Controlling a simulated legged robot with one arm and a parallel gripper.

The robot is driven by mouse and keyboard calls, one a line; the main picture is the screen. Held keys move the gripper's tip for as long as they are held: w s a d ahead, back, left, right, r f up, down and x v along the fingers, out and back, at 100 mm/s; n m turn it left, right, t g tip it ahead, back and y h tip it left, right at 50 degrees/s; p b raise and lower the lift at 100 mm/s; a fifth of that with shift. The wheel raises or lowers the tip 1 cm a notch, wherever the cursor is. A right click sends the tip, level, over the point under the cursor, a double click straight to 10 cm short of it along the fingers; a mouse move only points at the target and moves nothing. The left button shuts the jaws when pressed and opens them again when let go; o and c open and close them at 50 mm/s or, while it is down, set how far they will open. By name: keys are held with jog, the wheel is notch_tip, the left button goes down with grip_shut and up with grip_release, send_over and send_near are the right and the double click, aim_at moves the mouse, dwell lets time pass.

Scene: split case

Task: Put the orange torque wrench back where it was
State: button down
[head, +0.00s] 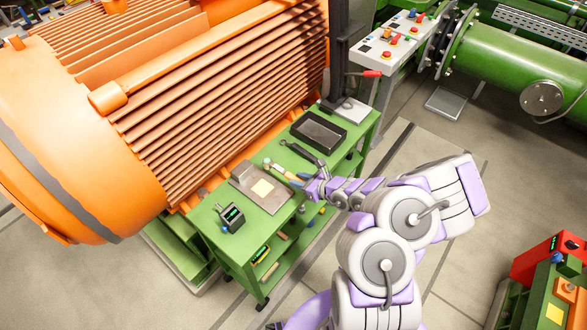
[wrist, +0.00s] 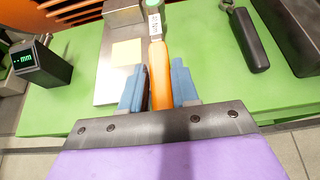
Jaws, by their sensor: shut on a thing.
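The orange torque wrench (wrist: 160,85) is between the blue fingers of my gripper (wrist: 155,68) in the wrist view. The fingers are shut on its orange handle, which points away over the green bench top (wrist: 215,85). A white tag with print (wrist: 155,25) shows at its far end. In the head view my gripper (head: 309,186) is over the right front edge of the green cart (head: 205,222). The wrench is small and partly hidden there. I cannot tell whether it touches the bench top.
A grey plate with a yellow note (head: 262,188) lies left of my gripper. A digital gauge (head: 232,218) stands nearer the cart's near end. A dark tool (head: 303,152) and a black tray (head: 318,131) lie farther back. A large orange motor (head: 200,90) borders the cart.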

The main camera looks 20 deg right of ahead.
jog(key=w, duration=0.2)
jog(key=w+b, duration=0.1)
jog(key=w, duration=0.2)
jog(key=w+d, duration=0.1)
jog(key=w, duration=0.2)
jog(key=shift+w+f+b, duration=0.2)
jog(key=shift+f+b, duration=0.1)
jog(key=shift+f, duration=0.1)
jog(key=shift+w+a, duration=0.1)
jog(key=shift+w, duration=0.35)
notch_tip(320, 180, down, 4)
jog(key=shift+r+b, duration=0.2)
jog(key=shift+b, duration=0.55)
jog(key=shift+s+r, duration=0.1)
jog(key=c, duration=0.8)
grip_release()
jog(key=shift+c, duration=0.2)
